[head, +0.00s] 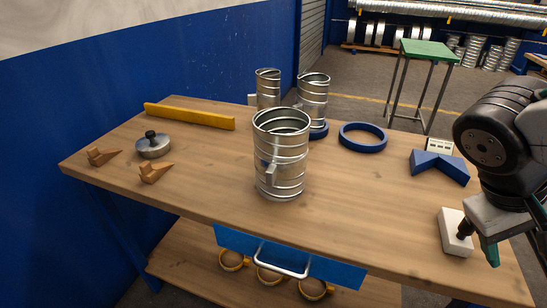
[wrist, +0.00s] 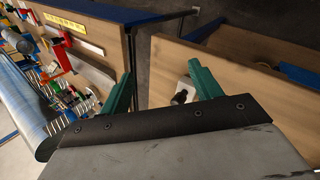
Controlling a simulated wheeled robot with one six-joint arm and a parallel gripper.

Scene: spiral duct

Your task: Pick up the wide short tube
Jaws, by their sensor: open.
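Three shiny ribbed metal tubes stand upright on the wooden workbench (head: 350,200). The front tube (head: 282,160) looks the widest, with an open top and a small tab on its side facing me. It is also the nearest, so its true size against the others is hard to judge. A back left tube (head: 267,90) and a back right tube (head: 313,104) stand behind it, partly hidden. My gripper (wrist: 162,82) is open and empty, its teal fingers spread. In the head view it is at the right edge, well right of the tubes. The wrist view shows no standing tube.
A white block with a black knob (head: 453,238) is close to my gripper. A blue ring (head: 363,137), blue angled block (head: 440,166), yellow bar (head: 188,116), round metal weight (head: 153,148) and two brown wedges (head: 155,173) lie on the bench. A blue wall rises behind.

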